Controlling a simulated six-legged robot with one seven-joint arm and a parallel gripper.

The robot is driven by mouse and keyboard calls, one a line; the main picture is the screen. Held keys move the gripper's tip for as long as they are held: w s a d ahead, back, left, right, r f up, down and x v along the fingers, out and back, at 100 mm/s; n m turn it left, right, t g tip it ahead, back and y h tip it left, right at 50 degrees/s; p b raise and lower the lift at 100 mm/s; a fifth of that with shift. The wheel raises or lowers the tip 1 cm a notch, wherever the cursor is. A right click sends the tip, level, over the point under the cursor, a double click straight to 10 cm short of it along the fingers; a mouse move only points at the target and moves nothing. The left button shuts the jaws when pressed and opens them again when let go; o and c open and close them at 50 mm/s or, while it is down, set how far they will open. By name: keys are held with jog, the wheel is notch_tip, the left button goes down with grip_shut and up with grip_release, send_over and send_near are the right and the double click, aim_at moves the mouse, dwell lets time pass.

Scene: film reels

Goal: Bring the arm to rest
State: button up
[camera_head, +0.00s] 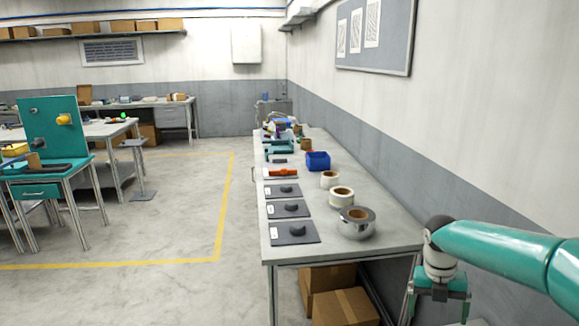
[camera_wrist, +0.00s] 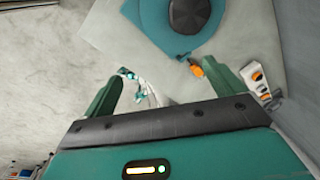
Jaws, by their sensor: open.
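My gripper (camera_head: 438,300) hangs at the lower right of the head view, at the end of my teal arm (camera_head: 500,247). It is beside the near right corner of the long workbench (camera_head: 385,240), apart from the film reels. In the wrist view my gripper (camera_wrist: 163,72) has its two green fingers spread wide with nothing between them.
Three dark pads (camera_head: 294,232) lie along the bench's left edge. A blue bin (camera_head: 317,161) and an orange-handled tool (camera_head: 283,172) are behind them. Cardboard boxes (camera_head: 345,306) sit beneath. The wall (camera_head: 470,110) runs close on the right. Open floor (camera_head: 150,230) lies left.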

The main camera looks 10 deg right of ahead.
jog(key=s+a+r+m+t, duration=0.2)
jog(key=s+a+m, duration=0.3)
jog(key=a+m, duration=0.3)
jog(key=s+a+r+m+t, duration=0.2)
jog(key=s+a+r+m, duration=0.3)
jog(key=a+m, duration=0.4)
jog(key=s+a+r+m+t+y, duration=0.1)
jog(key=s+a+r+m+t, duration=0.2)
jog(key=s+a+m, duration=0.3)
jog(key=a+r+m, duration=0.1)
jog(key=a+m, duration=0.2)
jog(key=m, duration=0.3)
jog(key=shift+s+m, duration=0.25)
jog(key=shift+m, duration=0.05)
